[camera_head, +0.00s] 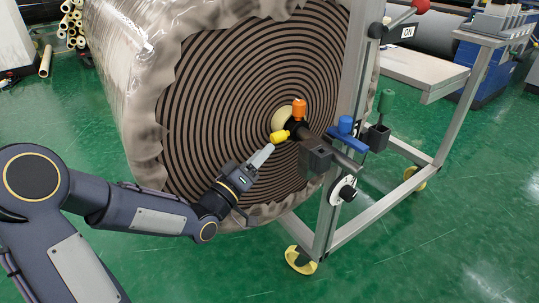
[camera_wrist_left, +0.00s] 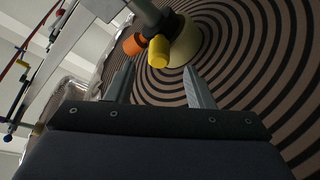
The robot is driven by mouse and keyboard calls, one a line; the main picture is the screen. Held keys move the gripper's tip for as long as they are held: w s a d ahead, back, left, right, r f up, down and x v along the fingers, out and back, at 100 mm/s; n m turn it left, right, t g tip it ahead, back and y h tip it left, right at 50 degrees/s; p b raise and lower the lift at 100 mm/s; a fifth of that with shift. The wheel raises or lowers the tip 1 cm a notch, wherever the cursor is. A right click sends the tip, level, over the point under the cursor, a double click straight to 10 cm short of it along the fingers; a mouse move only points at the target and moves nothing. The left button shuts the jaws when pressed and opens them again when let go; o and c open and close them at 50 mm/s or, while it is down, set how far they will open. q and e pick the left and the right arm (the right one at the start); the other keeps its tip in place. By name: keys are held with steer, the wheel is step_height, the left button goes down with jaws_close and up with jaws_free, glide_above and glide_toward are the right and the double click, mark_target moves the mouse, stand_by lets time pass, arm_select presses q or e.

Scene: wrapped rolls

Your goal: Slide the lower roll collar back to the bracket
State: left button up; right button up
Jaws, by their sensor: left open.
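The lower roll's collar sits against the roll's face on the shaft. It has a pale cone (camera_head: 281,117), an orange knob (camera_head: 299,109) and a yellow knob (camera_head: 279,136). The dark bracket (camera_head: 316,157) is on the frame post, further out along the shaft. My left gripper (camera_head: 262,157) is just below and left of the yellow knob. In the left wrist view its fingers (camera_wrist_left: 160,82) are open with nothing between them. The yellow knob (camera_wrist_left: 158,53) lies just beyond the fingertips, with the orange knob (camera_wrist_left: 134,44) and pale cone (camera_wrist_left: 186,45) beside it. My right gripper is not in view.
The large wrapped roll (camera_head: 230,100) has a spiral end face close to my gripper. The metal frame (camera_head: 385,210) stands on yellow-footed casters. The green floor in front is clear.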

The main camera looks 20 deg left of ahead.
mark_target(273, 142)
arm_select(q)
steer(key=b+x, duration=0.1)
steer(key=x, duration=0.6)
steer(key=shift+w+d+r, duration=0.15)
steer(key=shift+w+r, duration=0.05)
steer(key=shift+w, duration=0.05)
steer(key=shift+c, duration=0.5)
jaws_close()
